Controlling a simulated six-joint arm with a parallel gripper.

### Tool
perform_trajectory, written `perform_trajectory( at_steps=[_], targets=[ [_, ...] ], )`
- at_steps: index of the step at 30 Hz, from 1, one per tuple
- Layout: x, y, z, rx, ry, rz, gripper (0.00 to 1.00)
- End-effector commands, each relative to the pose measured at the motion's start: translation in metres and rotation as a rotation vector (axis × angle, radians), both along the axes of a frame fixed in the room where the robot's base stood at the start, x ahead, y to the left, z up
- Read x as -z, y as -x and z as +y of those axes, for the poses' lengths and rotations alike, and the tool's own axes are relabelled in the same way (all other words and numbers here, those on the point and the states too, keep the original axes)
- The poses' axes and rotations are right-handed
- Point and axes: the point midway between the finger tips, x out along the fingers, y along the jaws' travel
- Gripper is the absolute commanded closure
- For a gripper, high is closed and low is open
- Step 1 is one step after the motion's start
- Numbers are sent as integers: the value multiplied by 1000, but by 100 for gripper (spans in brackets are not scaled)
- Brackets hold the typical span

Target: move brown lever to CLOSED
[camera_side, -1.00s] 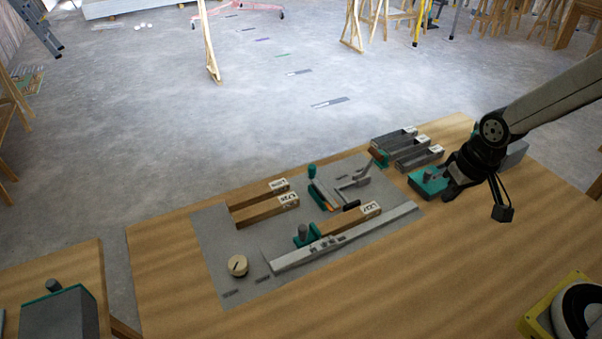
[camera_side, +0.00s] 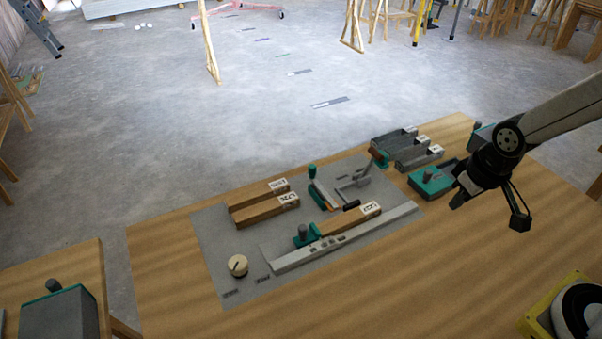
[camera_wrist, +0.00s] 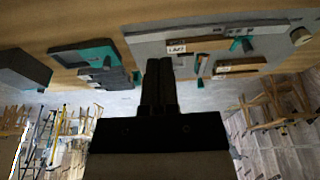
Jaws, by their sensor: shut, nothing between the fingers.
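A grey panel (camera_side: 215,255) lies on the wooden table and holds several brown bars with white labels. Two brown bars (camera_side: 262,209) lie side by side at its left, and another brown bar (camera_side: 350,222) sits beside a teal block with a dark knob (camera_side: 304,233). I cannot tell which is the brown lever, nor read CLOSED. My gripper (camera_side: 457,204) is shut and empty, above the table to the right of the panel and apart from it. In the wrist view, my gripper (camera_wrist: 160,65) shows with the panel (camera_wrist: 150,45) beyond it.
A teal-topped grey block (camera_side: 432,180) stands near my gripper, with several grey bars (camera_side: 410,150) behind it. A cream dial (camera_side: 237,265) is at the panel's left. A yellow-framed device (camera_side: 565,308) is at the lower right. Bare table lies in front of the panel.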

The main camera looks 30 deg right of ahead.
Motion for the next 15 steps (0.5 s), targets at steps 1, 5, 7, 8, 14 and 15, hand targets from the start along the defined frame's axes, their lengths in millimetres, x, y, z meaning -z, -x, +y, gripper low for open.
perform_trajectory(
  at_steps=[1,5,7,8,14,15],
  targets=[
    [0,0,0,0,0,0,100],
    [0,0,0,0,0,0,100],
    [0,0,0,0,0,0,100],
    [0,0,0,0,0,0,100],
    [0,-1,0,3,-1,0,68],
    [0,-2,0,7,-2,0,56]
  ],
)
